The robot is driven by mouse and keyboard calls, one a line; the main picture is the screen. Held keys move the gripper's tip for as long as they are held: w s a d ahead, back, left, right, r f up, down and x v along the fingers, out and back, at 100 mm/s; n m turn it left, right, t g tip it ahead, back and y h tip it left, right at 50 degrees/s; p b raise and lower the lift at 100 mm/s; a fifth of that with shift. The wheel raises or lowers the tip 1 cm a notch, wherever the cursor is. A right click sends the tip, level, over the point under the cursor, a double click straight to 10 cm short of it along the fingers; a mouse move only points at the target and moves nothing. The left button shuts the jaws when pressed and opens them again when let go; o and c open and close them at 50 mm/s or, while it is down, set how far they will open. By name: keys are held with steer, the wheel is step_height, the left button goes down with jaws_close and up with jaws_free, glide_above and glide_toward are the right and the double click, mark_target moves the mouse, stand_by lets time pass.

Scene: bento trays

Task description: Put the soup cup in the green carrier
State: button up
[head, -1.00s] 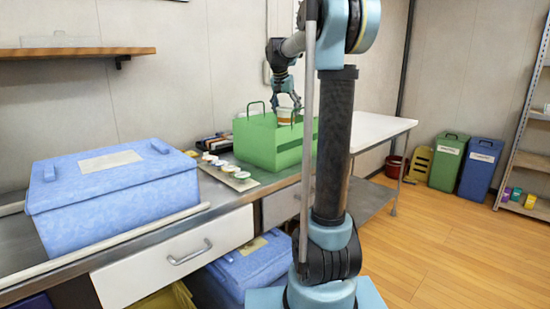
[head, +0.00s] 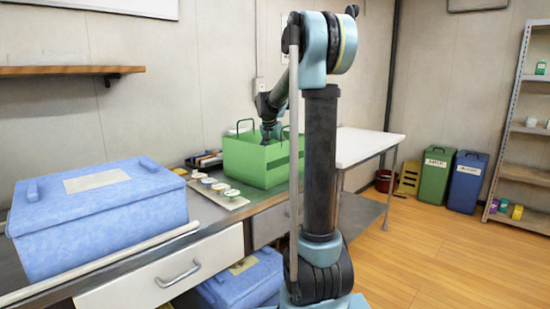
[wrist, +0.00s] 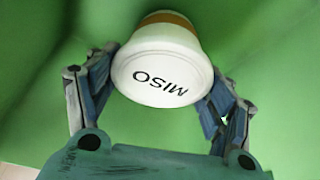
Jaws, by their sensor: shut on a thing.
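The soup cup (wrist: 160,62) is white with an orange-brown band, and its lid reads MISO. In the wrist view my gripper (wrist: 158,88) is shut on it, one finger on each side. Green walls surround the cup there. In the head view the green carrier (head: 255,163) stands on the counter with its two handles up. My gripper (head: 271,134) reaches down into the carrier. The cup is hidden behind the front wall in the head view. Whether it touches the carrier's floor cannot be seen.
A blue lidded box (head: 95,215) stands on the counter at left. A tray (head: 222,196) of small round cups lies in front of the carrier. A white tabletop (head: 365,146) extends at right. Green and blue bins stand on the floor farther right.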

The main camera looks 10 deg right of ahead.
steer(key=shift+f, duration=0.6)
steer(key=shift+s, duration=0.1)
steer(key=o, duration=1.2)
steer(key=v, duration=1.2)
steer(key=shift+r, duration=0.1)
steer(key=shift+r, duration=0.1)
